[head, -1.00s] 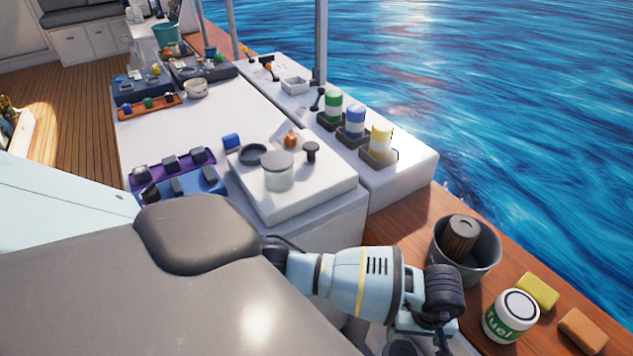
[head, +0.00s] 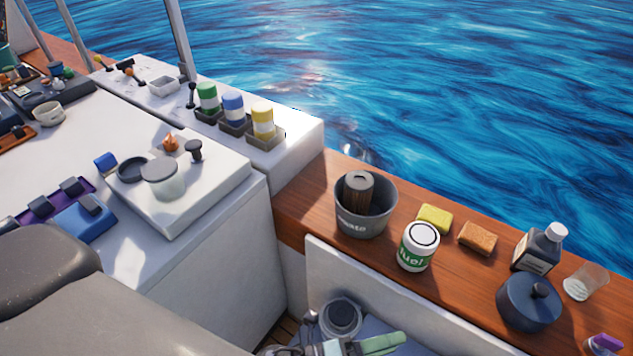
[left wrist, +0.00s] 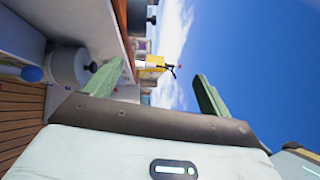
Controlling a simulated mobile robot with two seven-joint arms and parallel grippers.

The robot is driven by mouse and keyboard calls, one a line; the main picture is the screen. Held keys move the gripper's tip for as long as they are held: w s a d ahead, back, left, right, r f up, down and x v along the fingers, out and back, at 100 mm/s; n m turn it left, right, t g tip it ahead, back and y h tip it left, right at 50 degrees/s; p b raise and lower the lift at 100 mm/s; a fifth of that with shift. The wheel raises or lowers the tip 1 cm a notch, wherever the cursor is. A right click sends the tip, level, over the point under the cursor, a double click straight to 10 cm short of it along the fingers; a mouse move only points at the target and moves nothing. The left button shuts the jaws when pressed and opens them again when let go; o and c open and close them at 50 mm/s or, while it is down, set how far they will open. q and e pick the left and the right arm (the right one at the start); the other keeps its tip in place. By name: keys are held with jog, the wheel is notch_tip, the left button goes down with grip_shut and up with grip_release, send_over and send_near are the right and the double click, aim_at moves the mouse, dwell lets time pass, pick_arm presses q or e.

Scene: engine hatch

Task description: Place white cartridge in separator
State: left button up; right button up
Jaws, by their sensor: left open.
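On the white hatch, a clear bowl with a grey lid (head: 160,178) stands beside a dark round ring (head: 131,170); I take these as separator parts, but no label shows. I cannot pick out a white cartridge for certain. A dark brown cartridge-like cylinder (head: 358,192) stands in a grey bucket (head: 366,222). My left gripper (head: 384,343) is low at the bottom edge of the head view, below the wooden ledge and away from the hatch. In the left wrist view its green fingers (left wrist: 162,88) are spread with nothing held between them. My right gripper is not in view.
Green (head: 207,98), blue (head: 233,108) and yellow (head: 262,120) canisters stand in holders behind the hatch. The wooden ledge bears a fuel jar (head: 418,246), sponges (head: 434,218), a dark bottle (head: 538,250) and a dark lidded pot (head: 528,303). A white panel (head: 400,300) borders the ledge.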

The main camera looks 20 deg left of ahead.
pick_arm(q)
jog(key=s+a+f+n+y, duration=0.5)
jog(key=a+f+n+y, duration=0.15)
jog(key=a+n, duration=0.35)
jog(key=s+a+f+n+y, duration=0.5)
jog(key=a+f+n+y, duration=0.15)
jog(key=n, duration=0.65)
jog(key=s+a+f+n+g, duration=0.3)
jog(key=s+a+n, duration=0.1)
jog(key=s, duration=0.5)
jog(key=shift+a+f+n+y, duration=0.3)
jog(key=shift+a+f+n, duration=0.1)
jog(key=shift+n, duration=0.3)
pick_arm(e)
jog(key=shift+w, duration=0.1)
